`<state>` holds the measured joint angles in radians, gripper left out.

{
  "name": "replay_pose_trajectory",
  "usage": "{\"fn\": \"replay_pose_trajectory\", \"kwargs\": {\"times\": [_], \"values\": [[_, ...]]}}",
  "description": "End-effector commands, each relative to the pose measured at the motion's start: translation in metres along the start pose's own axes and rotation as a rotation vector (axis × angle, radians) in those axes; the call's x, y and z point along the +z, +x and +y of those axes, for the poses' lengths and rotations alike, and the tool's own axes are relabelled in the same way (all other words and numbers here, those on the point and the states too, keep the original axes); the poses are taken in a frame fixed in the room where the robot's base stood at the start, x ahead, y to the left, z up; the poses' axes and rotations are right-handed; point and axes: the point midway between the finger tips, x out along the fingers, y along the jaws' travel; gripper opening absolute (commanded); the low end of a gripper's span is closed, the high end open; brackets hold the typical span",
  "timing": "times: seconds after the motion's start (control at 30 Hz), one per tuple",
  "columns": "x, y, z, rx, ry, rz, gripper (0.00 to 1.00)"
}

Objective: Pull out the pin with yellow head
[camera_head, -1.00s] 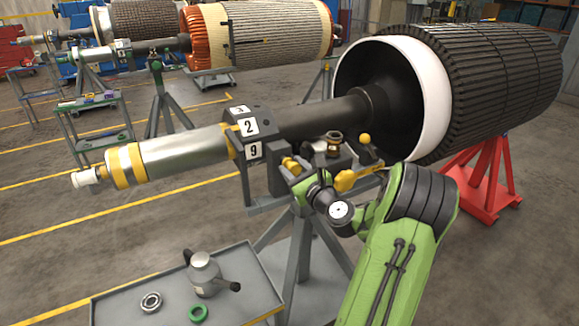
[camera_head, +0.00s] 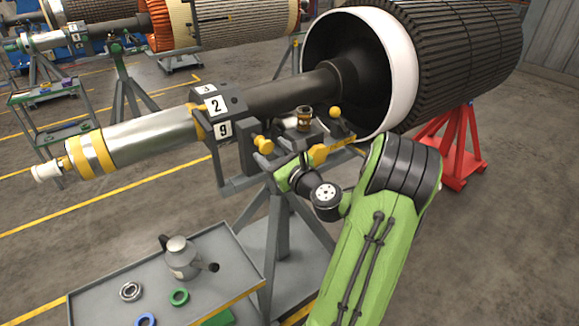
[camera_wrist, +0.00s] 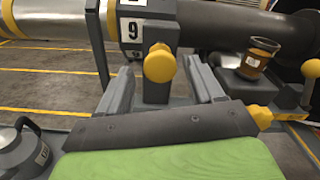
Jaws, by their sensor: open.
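The pin's yellow head (camera_head: 263,145) sticks out of the grey block under the numbered clamp on the shaft. In the wrist view the yellow head (camera_wrist: 159,64) is large and near the middle, in front of the block with the white 9 label. My gripper (camera_wrist: 160,76) is open, with one grey finger on each side of the head in that picture. I cannot tell whether the fingers touch it. In the head view my gripper (camera_head: 284,160) is just right of and below the head, partly hidden by my wrist. The pin's shank is hidden.
A brown cup (camera_head: 304,119) and a yellow ball knob (camera_head: 335,112) stand right of the pin; they also show in the wrist view. The shaft (camera_head: 150,140) runs behind. A grey tray (camera_head: 90,300) at lower left holds a metal can (camera_head: 181,258) and rings.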

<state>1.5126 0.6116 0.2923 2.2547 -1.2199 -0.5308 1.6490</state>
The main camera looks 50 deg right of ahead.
Motion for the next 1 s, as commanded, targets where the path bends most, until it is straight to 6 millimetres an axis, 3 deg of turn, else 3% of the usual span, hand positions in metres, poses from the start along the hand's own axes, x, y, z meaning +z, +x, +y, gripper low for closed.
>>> {"fn": "replay_pose_trajectory", "kwargs": {"times": [0.1,0.37,0.6,1.0], "values": [[-0.003,-0.035,-0.002,-0.007,0.006,0.007,0.67],[-0.003,-0.107,-0.001,-0.009,-0.003,0.000,0.67],[-0.004,-0.125,0.000,-0.003,-0.005,-0.002,0.67],[0.000,-0.127,0.000,0.000,-0.001,0.000,0.67]]}}
